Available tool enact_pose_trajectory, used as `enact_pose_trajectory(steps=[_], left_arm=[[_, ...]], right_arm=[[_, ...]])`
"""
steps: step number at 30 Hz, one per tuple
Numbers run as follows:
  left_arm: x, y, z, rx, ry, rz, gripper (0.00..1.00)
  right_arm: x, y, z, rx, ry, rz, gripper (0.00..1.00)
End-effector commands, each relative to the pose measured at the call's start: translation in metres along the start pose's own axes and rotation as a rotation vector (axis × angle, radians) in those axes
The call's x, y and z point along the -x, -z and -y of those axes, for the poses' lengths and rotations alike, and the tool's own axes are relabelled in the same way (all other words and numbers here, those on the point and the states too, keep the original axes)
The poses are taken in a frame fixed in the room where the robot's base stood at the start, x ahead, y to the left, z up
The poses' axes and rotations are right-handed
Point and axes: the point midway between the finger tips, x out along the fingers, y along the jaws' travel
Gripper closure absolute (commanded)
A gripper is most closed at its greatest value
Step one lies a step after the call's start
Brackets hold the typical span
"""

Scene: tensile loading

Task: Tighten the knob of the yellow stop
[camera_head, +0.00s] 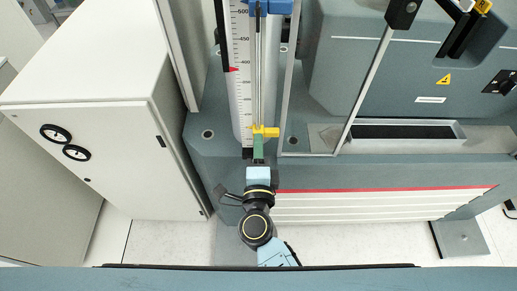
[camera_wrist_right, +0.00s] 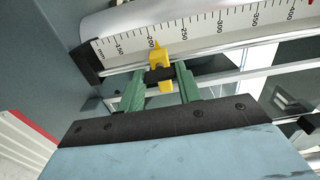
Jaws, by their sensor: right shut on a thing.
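The yellow stop (camera_head: 266,131) sits on the rod beside the white scale, near the scale's lower end. In the right wrist view the stop (camera_wrist_right: 160,55) is next to the marks between 200 and 250. Its black knob (camera_wrist_right: 158,75) points toward my right gripper, between the green fingers. My right gripper (camera_head: 258,142) reaches the stop from below in the head view, and it is shut on the knob. The fingers partly hide the knob's sides. In the head view the fingers cover the knob. My left gripper is not in view.
The white scale (camera_head: 240,90) carries a red pointer (camera_head: 233,69) higher up. A blue block (camera_head: 270,6) is at the top of the rod. A clear-panelled door with a metal frame (camera_head: 364,85) stands close to the right. A white cabinet (camera_head: 90,95) is at the left.

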Motion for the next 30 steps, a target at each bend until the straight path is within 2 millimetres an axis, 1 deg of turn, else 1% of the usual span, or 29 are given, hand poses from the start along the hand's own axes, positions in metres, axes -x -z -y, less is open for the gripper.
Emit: enact_pose_trajectory(steps=[16,17,21,30], left_arm=[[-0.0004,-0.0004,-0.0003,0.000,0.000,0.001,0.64],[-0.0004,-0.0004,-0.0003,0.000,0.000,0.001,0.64],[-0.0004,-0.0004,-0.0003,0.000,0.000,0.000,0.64],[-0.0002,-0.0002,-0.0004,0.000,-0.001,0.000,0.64]], right_arm=[[-0.0003,-0.0009,0.0013,-0.025,0.002,0.001,0.88],[-0.0003,-0.0008,0.0013,-0.025,0.002,0.001,0.62],[-0.0003,-0.0006,0.0010,-0.024,0.001,0.001,0.44],[0.0006,-0.0003,0.0002,-0.022,0.000,0.001,0.44]])
